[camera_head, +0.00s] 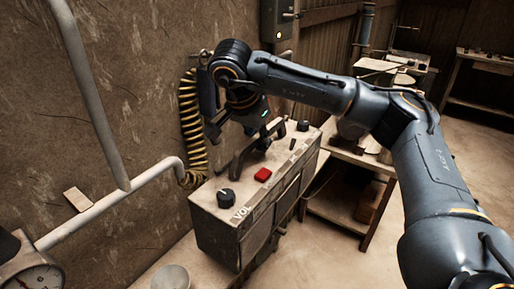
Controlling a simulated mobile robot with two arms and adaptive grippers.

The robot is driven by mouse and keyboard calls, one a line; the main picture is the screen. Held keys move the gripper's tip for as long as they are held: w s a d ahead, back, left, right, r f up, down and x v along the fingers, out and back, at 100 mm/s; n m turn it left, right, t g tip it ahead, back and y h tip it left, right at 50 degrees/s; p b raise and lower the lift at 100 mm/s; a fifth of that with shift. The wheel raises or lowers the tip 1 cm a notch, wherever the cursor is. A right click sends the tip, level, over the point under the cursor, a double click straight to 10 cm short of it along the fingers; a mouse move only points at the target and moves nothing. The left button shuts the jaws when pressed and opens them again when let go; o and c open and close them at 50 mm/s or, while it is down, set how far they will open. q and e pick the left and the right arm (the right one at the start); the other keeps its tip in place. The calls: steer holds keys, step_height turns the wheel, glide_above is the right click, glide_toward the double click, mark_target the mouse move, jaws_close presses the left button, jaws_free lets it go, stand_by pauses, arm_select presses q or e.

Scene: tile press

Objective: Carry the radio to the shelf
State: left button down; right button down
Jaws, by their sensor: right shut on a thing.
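The radio (222,222) is a worn, boxy case with "VOL" lettering, black knobs and a red button on top. It is near the wall, left of the middle of the head view. My right gripper (243,134) reaches in from the right and is shut on the radio at the dark handle on its top. The arm and gripper body partly hide the grip. I cannot tell whether the radio rests on something or hangs. A wooden stand (344,213) with a lower shelf is just right of the radio. My left gripper is not in view.
A yellow coiled hose (191,120) hangs on the wall close behind the radio. A pale pipe (110,199) and a gauge (35,277) are at the left.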

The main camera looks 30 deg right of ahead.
steer(key=w+d, duration=0.1)
steer(key=w+d+f, duration=0.1)
steer(key=w, duration=0.1)
steer(key=shift+w+f+p, duration=0.1)
steer(key=shift+f+p, duration=0.05)
steer(key=shift+p, duration=0.15)
steer(key=w+d+f+p, duration=0.3)
steer(key=w+f+p, duration=0.1)
steer(key=f, duration=0.5)
steer(key=shift+w+p, duration=0.35)
steer(key=c, duration=1.8)
jaws_free()
steer(key=shift+s+f, duration=0.15)
steer(key=shift+f, duration=0.2)
steer(key=shift+c, duration=0.2)
steer(key=o, duration=0.5)
steer(key=shift+a, duration=0.1)
steer(key=shift+r, duration=0.1)
